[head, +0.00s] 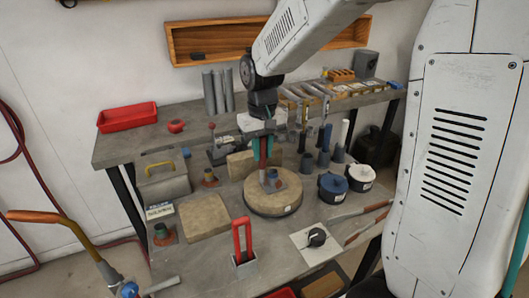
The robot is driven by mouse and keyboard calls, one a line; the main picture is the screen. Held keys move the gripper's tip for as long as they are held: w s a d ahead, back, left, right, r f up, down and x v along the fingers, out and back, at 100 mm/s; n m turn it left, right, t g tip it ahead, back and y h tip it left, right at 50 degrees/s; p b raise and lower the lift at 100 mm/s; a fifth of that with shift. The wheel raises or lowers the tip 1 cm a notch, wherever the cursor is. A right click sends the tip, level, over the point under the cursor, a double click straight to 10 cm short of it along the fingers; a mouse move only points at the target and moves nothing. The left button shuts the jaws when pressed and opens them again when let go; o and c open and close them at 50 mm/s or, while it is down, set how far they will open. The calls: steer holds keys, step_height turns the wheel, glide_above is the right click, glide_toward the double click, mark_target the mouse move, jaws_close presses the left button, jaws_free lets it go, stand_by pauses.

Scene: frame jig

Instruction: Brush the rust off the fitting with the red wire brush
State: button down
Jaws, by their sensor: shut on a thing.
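My gripper (264,146) has teal fingers and points down over the middle of the bench. It is shut on a narrow red thing that looks like the handle of the red wire brush (263,158). The brush's lower end is close to a small blue-topped fitting (272,175) on a round tan turntable (259,205). I cannot tell whether the brush touches the fitting. The fitting has a brownish lower part, partly hidden and too small to judge for rust.
A red upright stand (242,242) is in front of the turntable. Similar small fittings (163,234) (209,178) are at left, around a tan block (204,217). A grey box (163,180) stands behind them.

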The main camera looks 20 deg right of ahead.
steer(key=shift+w, duration=0.35)
steer(key=shift+s, duration=1.3)
steer(key=shift+s, duration=0.15)
steer(key=shift+s+f, duration=0.1)
steer(key=shift+s, duration=1.15)
step_height(320, 180, up, 7)
steer(key=shift+a, duration=0.1)
